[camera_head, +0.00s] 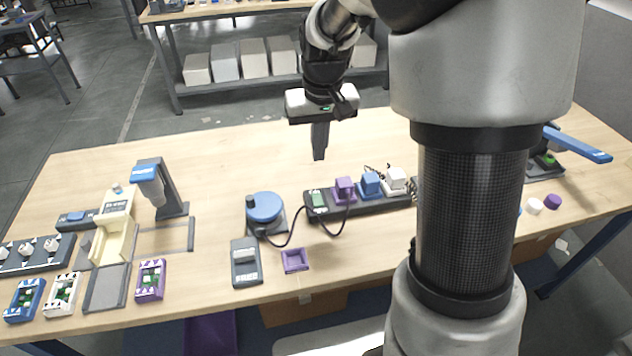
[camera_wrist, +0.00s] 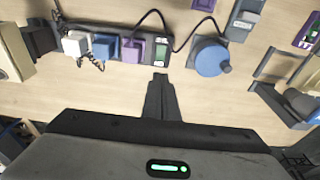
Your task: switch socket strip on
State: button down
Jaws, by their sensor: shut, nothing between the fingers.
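The dark socket strip (camera_head: 375,207) lies on the wooden table, with purple, blue and white plugs standing in it. At its left end in the head view is a green-lit panel (camera_head: 318,199), which looks like the switch; its exact position is too small to tell. In the wrist view the strip (camera_wrist: 113,31) crosses the upper left, its green panel (camera_wrist: 161,52) at the right end. My gripper (camera_head: 319,157) is shut and empty, pointing down above the table behind that end. In the wrist view its fingertips (camera_wrist: 160,77) appear just below the panel; no contact is evident.
A round blue device (camera_head: 265,208) stands left of the strip, joined by a black cable. A grey box (camera_head: 246,262) and a purple tray (camera_head: 295,261) lie in front. My arm column hides the strip's right end. The table behind the strip is mostly clear.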

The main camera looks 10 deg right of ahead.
aim_at(316, 194)
jog(key=shift+f, duration=0.1)
jog(key=f, duration=0.4)
jog(key=w+f, duration=0.1)
jog(key=f, duration=0.4)
jog(key=w+f, duration=0.1)
jog(key=f, duration=0.3)
jog(key=shift+f+b, duration=0.3)
jog(key=shift+b, duration=0.1)
jog(key=shift+w, duration=0.1)
jog(key=shift+g+p, duration=0.3)
jog(key=shift+p, duration=0.15)
jog(key=shift+w+f, duration=0.1)
jog(key=shift+f, duration=0.2)
